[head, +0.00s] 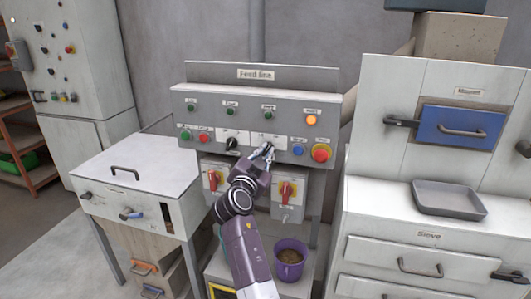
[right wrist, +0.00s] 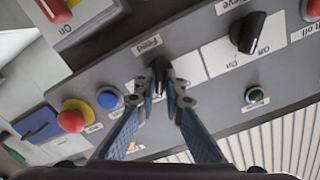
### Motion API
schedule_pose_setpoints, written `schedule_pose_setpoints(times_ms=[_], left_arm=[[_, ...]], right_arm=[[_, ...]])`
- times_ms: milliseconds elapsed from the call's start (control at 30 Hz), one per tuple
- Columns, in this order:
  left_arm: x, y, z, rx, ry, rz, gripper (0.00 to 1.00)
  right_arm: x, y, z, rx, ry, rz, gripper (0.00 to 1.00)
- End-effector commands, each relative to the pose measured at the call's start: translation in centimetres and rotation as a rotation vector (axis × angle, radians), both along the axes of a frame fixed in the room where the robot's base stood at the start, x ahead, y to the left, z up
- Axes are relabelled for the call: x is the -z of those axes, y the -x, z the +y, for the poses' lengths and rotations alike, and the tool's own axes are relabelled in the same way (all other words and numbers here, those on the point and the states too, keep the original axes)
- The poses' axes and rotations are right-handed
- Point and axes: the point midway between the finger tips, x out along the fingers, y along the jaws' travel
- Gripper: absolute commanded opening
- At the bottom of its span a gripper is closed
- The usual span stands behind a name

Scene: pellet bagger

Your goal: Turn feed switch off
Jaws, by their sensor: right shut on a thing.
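The feed switch (right wrist: 158,66) is a black rotary knob on a white plate under the label "Feed" in the right wrist view, which shows the panel upside down. My right gripper (right wrist: 168,84) is shut on this knob, with a blue-grey finger on each side of it. In the head view my right gripper (head: 263,153) reaches the grey control panel (head: 215,101) titled "Feed line" and covers most of the knob. The switch's exact position is hard to tell behind the fingers. My left gripper is not in view.
A second black knob (head: 232,143) sits left of the gripper. A blue button (head: 298,151) and a red emergency button (head: 321,153) are close on the right. Red-handled isolators (head: 287,190) and a purple bucket (head: 290,258) are below.

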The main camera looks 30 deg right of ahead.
Motion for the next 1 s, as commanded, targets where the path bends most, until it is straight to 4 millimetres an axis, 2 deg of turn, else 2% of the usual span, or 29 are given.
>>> schedule_pose_setpoints(times_ms=[367, 633, 1000], left_arm=[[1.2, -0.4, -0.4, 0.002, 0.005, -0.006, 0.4], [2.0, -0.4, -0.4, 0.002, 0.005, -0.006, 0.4], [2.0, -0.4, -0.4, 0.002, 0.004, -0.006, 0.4]], right_arm=[[0.1, 0.0, 0.0, 0.001, 0.105, 0.121, 0.0], [0.0, -0.1, 0.1, 0.0, 0.265, 0.307, 0.0], [-0.2, -0.2, 0.2, 0.001, 0.486, 0.566, 0.0]])
